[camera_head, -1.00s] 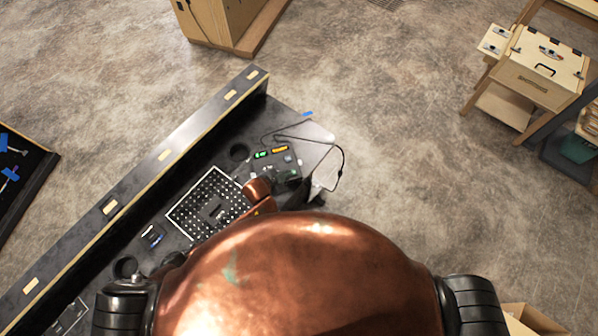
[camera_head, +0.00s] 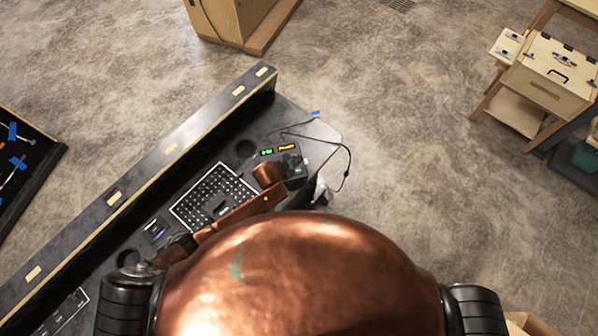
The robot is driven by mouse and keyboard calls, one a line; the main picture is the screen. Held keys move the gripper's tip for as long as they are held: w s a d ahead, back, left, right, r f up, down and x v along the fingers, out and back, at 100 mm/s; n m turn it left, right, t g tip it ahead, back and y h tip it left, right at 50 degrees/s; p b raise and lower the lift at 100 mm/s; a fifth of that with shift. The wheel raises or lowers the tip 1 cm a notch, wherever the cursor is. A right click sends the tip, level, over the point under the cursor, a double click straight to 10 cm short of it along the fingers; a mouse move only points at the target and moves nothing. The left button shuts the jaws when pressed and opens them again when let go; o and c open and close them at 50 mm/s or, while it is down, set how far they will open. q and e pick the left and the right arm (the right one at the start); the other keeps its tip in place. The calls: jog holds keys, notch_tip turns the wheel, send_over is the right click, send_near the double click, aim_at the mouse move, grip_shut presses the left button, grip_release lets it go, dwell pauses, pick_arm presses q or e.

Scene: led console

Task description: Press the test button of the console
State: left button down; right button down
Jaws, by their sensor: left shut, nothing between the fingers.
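The console (camera_head: 278,150) is a dark box at the right end of the dark bench, with a green and an orange lit display on its far side. Its test button cannot be made out from here. My left arm, copper coloured, reaches over the bench from the lower left. My left gripper (camera_head: 298,182) is dark and small, at the near right side of the console and partly hidden by my copper wrist. It is shut with nothing in it; whether it touches the console cannot be told. My right gripper is not in view.
A perforated panel (camera_head: 190,207) lies on the bench left of the console. A long raised ledge (camera_head: 170,150) runs along the bench's far edge. A dark cable (camera_head: 349,165) loops right of the console. Wooden furniture (camera_head: 548,80) stands at the upper right, with open floor between.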

aim_at(298, 172)
pick_arm(q)
notch_tip(298, 172, down, 7)
jog(key=b, duration=0.5)
jog(key=shift+r+b, duration=0.1)
jog(key=shift+b, duration=0.3)
jog(key=shift+f, duration=0.4)
jog(key=shift+f+b, duration=0.2)
jog(key=shift+b, duration=0.1)
jog(key=shift+f, duration=0.25)
jog(key=shift+f+b, duration=0.3)
jog(key=shift+f, duration=0.2)
dwell(0.9)
jog(key=shift+r, duration=0.1)
jog(key=shift+r+p, duration=0.8)
jog(key=shift+p, duration=0.15)
